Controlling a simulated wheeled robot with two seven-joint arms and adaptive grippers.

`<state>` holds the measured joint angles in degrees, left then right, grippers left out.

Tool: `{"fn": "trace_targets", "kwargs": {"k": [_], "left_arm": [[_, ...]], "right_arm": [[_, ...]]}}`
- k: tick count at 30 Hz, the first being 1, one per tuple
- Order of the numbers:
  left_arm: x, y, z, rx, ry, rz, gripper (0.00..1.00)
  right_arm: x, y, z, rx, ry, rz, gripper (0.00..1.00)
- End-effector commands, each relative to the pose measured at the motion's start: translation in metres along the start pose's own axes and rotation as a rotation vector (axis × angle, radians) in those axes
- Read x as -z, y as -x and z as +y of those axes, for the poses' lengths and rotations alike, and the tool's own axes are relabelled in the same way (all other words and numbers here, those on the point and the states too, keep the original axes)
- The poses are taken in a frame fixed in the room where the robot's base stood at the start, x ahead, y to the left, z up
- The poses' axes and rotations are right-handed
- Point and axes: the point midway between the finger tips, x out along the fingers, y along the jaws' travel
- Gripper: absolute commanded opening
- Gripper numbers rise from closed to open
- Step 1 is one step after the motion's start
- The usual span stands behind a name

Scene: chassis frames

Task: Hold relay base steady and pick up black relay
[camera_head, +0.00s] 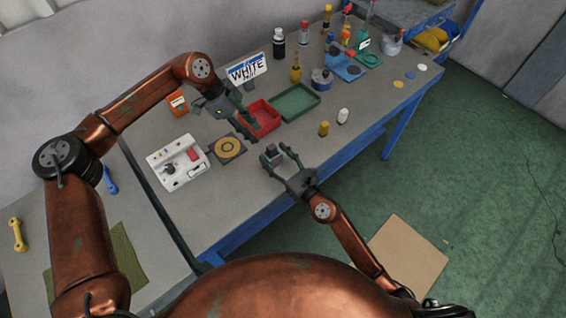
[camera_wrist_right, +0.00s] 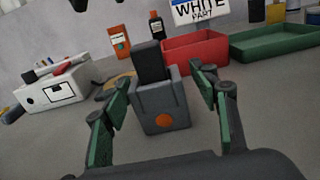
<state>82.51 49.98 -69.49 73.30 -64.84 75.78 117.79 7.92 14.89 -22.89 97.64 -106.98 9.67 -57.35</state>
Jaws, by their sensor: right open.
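The relay base (camera_wrist_right: 165,110), a grey block with an orange dot, stands upright on the table. The black relay (camera_wrist_right: 150,64) stands upright in the base's top. In the head view the small dark relay base (camera_head: 271,152) is at the table's front edge. My right gripper (camera_wrist_right: 160,88) is open, with one green-padded finger on each side of the base and gaps showing; the relay rises above the fingers. My left gripper (camera_head: 253,132) is over the table by the red tray, apart from the relay, and its fingers look spread and empty.
A red tray (camera_head: 262,121) and a green tray (camera_head: 296,101) lie behind the base. A white fixture box (camera_head: 178,162) and a dark plate with a yellow ring (camera_head: 228,148) are to the left. A yellow part (camera_head: 323,128) and a white part (camera_head: 343,116) stand to the right.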

Motion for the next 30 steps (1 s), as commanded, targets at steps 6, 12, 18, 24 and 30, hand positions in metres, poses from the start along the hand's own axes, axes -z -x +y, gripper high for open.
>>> {"fn": "trace_targets", "kwargs": {"k": [6,12,18,24,30], "left_arm": [[0.0,0.0,0.0,0.0,0.0,0.0,0.29],[0.0,0.0,0.0,0.0,0.0,0.0,0.29],[0.0,0.0,0.0,0.0,0.0,0.0,0.29],[0.0,0.0,0.0,0.0,0.0,0.0,0.29],[0.0,0.0,0.0,0.0,0.0,0.0,0.29]], "right_arm": [[-0.001,-0.039,0.0,0.0,0.001,-0.001,0.55],[0.0,-0.059,0.0,-0.001,0.001,0.0,0.55],[0.0,-0.065,0.0,0.001,0.0,0.0,0.55],[0.0,-0.065,0.0,0.001,0.0,0.0,0.54],[0.0,-0.064,-0.001,0.001,0.0,0.0,0.4]]}}
